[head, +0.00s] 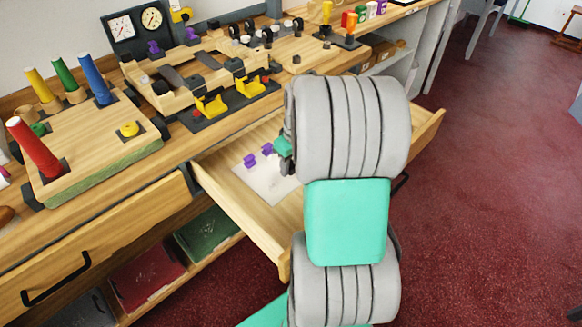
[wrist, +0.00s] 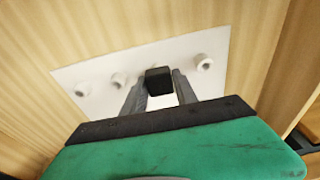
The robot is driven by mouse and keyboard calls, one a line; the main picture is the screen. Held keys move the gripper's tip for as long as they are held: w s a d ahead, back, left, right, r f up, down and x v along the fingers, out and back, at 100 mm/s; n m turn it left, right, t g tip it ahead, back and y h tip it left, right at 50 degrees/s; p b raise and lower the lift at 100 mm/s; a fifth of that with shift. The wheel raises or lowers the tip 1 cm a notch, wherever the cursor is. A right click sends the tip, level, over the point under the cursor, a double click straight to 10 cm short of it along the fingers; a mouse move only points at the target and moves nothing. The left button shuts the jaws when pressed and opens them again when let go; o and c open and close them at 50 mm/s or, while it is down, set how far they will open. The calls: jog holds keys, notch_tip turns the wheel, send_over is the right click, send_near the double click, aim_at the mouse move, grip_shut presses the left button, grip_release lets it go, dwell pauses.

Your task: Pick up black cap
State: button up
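In the wrist view, a small black cap (wrist: 159,81) lies on a white sheet (wrist: 78,75) inside the open drawer. My gripper (wrist: 160,90) points down at it, with one grey finger on each side of the cap's near part. The fingers are apart; I cannot tell whether they touch the cap. In the head view my arm hides the cap and most of my gripper (head: 286,150), which is over the drawer; the white sheet also shows there (head: 262,182).
The open wooden drawer (head: 225,200) has walls around my gripper. Small white round pieces (wrist: 204,62) lie on the sheet beside the cap. Two purple pieces (head: 250,160) are at the sheet's far edge. The counter above holds a wooden board (head: 85,150) with coloured pegs.

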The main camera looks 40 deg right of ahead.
aim_at(291, 164)
grip_shut()
jog(key=shift+r, duration=0.1)
jog(key=shift+r, duration=0.3)
notch_tip(291, 164, up, 3)
jog(key=shift+f, duration=0.1)
jog(key=s+a+r, duration=0.3)
jog(key=a+r, duration=0.1)
jog(key=a, duration=0.2)
jog(key=s+a+r+p, duration=0.1)
jog(key=s+a+r, duration=0.1)
jog(key=a+r, duration=0.3)
jog(key=shift+s+a+r, duration=0.2)
jog(key=shift+s+a, duration=0.2)
jog(key=shift+a, duration=0.5)
